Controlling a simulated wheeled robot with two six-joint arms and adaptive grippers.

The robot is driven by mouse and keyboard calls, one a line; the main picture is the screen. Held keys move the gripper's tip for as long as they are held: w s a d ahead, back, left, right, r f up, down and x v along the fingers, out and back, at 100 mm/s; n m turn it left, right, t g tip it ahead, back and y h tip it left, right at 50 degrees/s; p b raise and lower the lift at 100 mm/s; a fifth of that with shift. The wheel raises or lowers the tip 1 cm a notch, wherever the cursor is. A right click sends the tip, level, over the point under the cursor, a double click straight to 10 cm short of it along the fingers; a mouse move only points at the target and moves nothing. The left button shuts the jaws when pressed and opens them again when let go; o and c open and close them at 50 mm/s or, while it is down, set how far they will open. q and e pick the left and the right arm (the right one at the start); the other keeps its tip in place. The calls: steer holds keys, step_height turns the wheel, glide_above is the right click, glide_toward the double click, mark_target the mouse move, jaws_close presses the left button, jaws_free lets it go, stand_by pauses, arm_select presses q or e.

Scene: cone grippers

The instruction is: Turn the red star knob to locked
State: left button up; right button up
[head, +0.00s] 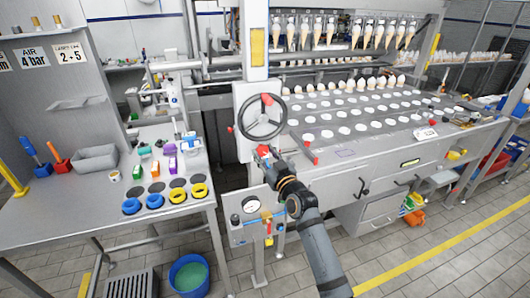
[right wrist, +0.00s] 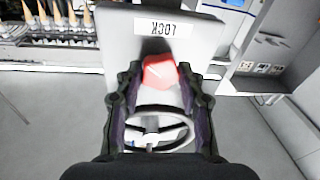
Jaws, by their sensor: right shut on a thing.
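The red star knob (right wrist: 158,72) sits between the two fingers of my right gripper (right wrist: 157,82) in the right wrist view, with a faint pale mark on its face. The gripper is shut on it. A white label reading LOCK (right wrist: 163,28), upside down in that view, is on the grey panel beside the knob. In the head view my right gripper (head: 264,152) reaches the panel just below the handwheel and mostly covers the knob. I cannot tell which way the knob points. My left gripper is not in view.
A handwheel (head: 263,117) with a red part is close above my right gripper. A small box with a gauge (head: 251,204) is below. A grey workbench (head: 60,222) with blue and yellow rings stands left; a conveyor with white discs (head: 345,129) is right.

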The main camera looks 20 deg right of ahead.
steer(key=m+p, duration=0.1)
steer(key=m, duration=0.2)
steer(key=m+h+p, duration=0.1)
steer(key=m+p, duration=0.1)
steer(key=m, duration=0.1)
steer(key=shift+t, duration=0.3)
steer(key=shift+m+h+p, duration=0.5)
steer(key=shift+m+p, duration=1)
steer(key=shift+m, duration=1.1)
steer(key=shift+f, duration=0.1)
steer(key=o, duration=1.1)
steer(key=shift+a, duration=0.1)
steer(key=shift+o, duration=0.2)
steer(key=shift+s, duration=0.1)
steer(key=shift+s+f, duration=0.15)
steer(key=shift+s, duration=0.2)
steer(key=s+f, duration=0.1)
steer(key=s, duration=1)
steer(key=shift+d, duration=0.25)
